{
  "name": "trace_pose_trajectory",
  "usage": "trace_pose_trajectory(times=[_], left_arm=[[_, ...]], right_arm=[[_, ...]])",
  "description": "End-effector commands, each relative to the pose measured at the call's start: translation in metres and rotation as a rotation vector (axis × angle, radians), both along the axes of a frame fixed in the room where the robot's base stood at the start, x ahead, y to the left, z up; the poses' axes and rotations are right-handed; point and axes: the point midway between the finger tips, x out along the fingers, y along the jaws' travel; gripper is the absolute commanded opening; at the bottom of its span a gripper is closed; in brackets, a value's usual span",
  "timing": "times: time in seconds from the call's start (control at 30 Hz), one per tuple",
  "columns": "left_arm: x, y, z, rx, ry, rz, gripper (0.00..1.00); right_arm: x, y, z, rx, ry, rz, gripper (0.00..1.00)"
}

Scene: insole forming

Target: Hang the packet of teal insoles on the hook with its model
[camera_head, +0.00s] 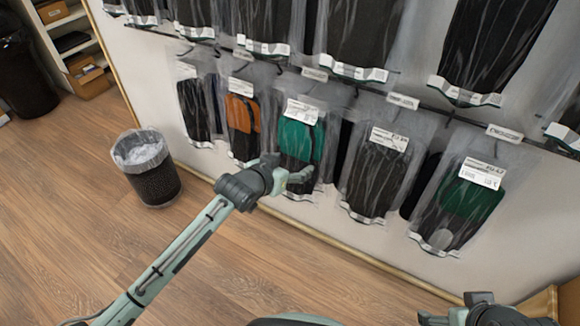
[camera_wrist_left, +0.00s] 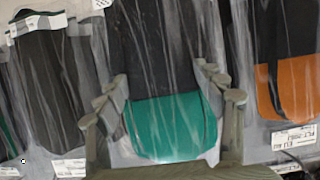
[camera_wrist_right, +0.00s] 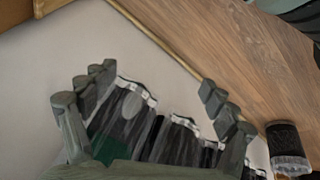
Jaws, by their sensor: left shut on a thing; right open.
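The packet of teal insoles (camera_head: 298,141), clear with a white label and black-and-teal insoles, is upright in the lower row at the wall. My left gripper (camera_head: 300,180) is at its lower part, shut on it. In the left wrist view the packet (camera_wrist_left: 170,125) lies between the fingers of my left gripper (camera_wrist_left: 162,82). Whether its top is on a hook cannot be told. The lower hook rail (camera_head: 350,84) carries white model tags (camera_head: 315,74), too small to read. My right gripper (camera_head: 490,308) is open and empty at the bottom right; its fingers stand apart in the right wrist view (camera_wrist_right: 157,82).
An orange-and-black packet (camera_head: 241,125) hangs left of the teal one, a black packet (camera_head: 376,178) right of it, and a dark green one (camera_head: 465,205) farther right. More packets hang above. A waste bin (camera_head: 154,184) stands on the open wooden floor at left.

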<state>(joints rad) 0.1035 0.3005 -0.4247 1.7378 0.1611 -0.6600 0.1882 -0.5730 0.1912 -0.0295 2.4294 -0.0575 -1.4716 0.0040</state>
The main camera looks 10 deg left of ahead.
Motion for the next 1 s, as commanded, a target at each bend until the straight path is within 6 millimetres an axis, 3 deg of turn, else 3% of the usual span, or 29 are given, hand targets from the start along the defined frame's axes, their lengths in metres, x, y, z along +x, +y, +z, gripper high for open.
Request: trace_pose_trajectory(times=[0.7, 1.0], left_arm=[[0.013, -0.005, -0.001, -0.001, -0.001, -0.001, 0.37], [0.022, -0.008, -0.007, -0.001, -0.001, 0.001, 0.37]], right_arm=[[0.023, 0.020, 0.019, 0.035, -0.136, 0.046, 0.86], [0.021, 0.019, 0.019, 0.032, -0.128, 0.042, 0.86]])
